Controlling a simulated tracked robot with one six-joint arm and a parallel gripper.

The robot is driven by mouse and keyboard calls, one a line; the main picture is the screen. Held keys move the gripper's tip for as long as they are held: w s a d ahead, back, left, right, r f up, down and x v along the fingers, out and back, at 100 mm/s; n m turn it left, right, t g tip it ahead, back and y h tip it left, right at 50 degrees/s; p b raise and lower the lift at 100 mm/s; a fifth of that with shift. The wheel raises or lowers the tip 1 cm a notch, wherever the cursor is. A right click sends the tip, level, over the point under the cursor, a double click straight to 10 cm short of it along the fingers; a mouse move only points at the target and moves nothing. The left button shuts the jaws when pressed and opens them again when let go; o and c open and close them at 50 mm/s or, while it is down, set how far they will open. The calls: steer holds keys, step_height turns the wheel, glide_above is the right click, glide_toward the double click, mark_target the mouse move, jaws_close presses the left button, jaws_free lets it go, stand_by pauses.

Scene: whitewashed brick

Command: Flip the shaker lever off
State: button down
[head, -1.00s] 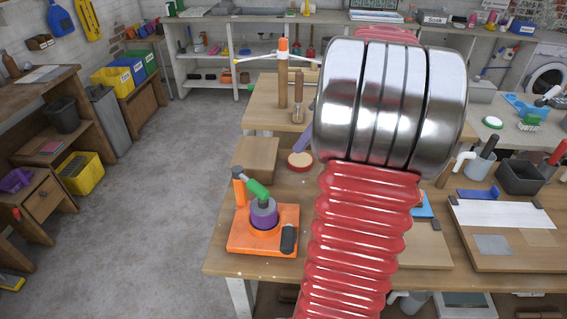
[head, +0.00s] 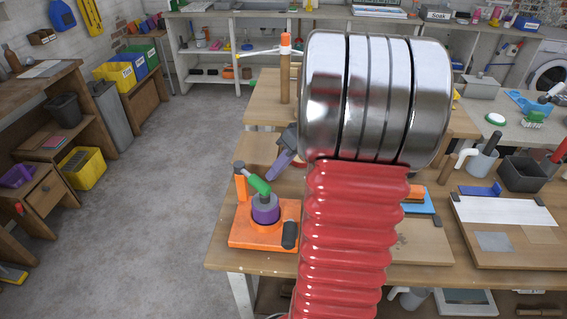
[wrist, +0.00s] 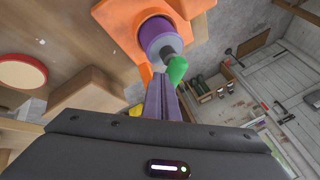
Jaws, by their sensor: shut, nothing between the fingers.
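The shaker has an orange base (head: 244,239) on the wooden bench, with a purple cylinder (head: 265,214) in its middle. A green-sleeved arm (head: 260,186) slants from the top of an orange post (head: 241,187) down to the cylinder's grey cap. A black handle (head: 289,234) stands at the base's front right corner; I cannot tell which part is the lever. My gripper (head: 270,178) has purple fingers, shut and empty, behind and just right of the green part. In the wrist view the fingertips (wrist: 161,76) appear close to the green part (wrist: 177,69); contact is unclear.
A wooden block (head: 258,148) stands behind the shaker and also shows in the wrist view (wrist: 88,97). A red-rimmed disc (wrist: 22,72) lies beyond it. My red arm hides the bench right of the shaker. The bench's left edge is close to the base.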

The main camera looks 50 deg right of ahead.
steer(key=shift+a, duration=0.25)
